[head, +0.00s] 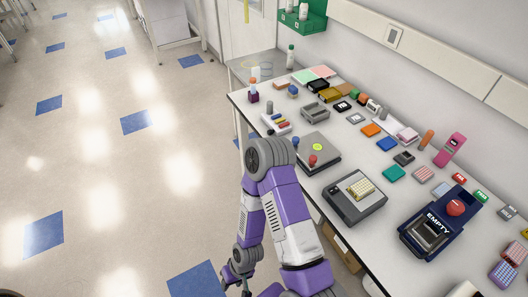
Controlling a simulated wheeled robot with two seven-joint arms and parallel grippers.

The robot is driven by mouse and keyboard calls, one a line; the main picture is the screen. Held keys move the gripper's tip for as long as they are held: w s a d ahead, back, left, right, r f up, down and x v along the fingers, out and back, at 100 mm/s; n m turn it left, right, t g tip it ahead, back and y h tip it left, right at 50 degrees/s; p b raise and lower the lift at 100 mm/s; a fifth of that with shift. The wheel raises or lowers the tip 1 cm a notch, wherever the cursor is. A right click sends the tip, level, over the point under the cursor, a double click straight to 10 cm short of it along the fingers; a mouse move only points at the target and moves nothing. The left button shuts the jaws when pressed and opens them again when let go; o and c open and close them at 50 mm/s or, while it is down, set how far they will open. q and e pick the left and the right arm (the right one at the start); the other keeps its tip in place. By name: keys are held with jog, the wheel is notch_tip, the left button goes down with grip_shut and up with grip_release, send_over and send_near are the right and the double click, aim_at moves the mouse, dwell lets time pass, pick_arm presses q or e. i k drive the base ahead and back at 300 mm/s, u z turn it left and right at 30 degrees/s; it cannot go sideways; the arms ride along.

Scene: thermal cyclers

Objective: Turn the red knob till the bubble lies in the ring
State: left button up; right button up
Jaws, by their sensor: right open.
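A dark grey levelling box (327,164) lies on the white bench, left of the middle of the bench's contents. A round yellow-green bubble vial (318,147) sits on its top; the bubble and ring are too small to make out. A red knob (313,160) stands on its near side and a blue knob (295,141) at its left corner. My right arm bends up beside the bench, its elbow close to the box's left side. My right gripper (236,286) hangs low over the floor at the bottom, open, empty and well away from the red knob. My left gripper is not in view.
Right of the box stand a grey cycler with a yellowish block (360,188) and a navy machine marked EMPTY (437,226). Many small coloured blocks line the bench's back. The floor at left is clear.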

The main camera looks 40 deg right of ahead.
aim_at(312, 160)
jog(key=u, duration=0.65)
jog(key=k, duration=1.1)
jog(key=z, duration=1.1)
jog(key=i, duration=1)
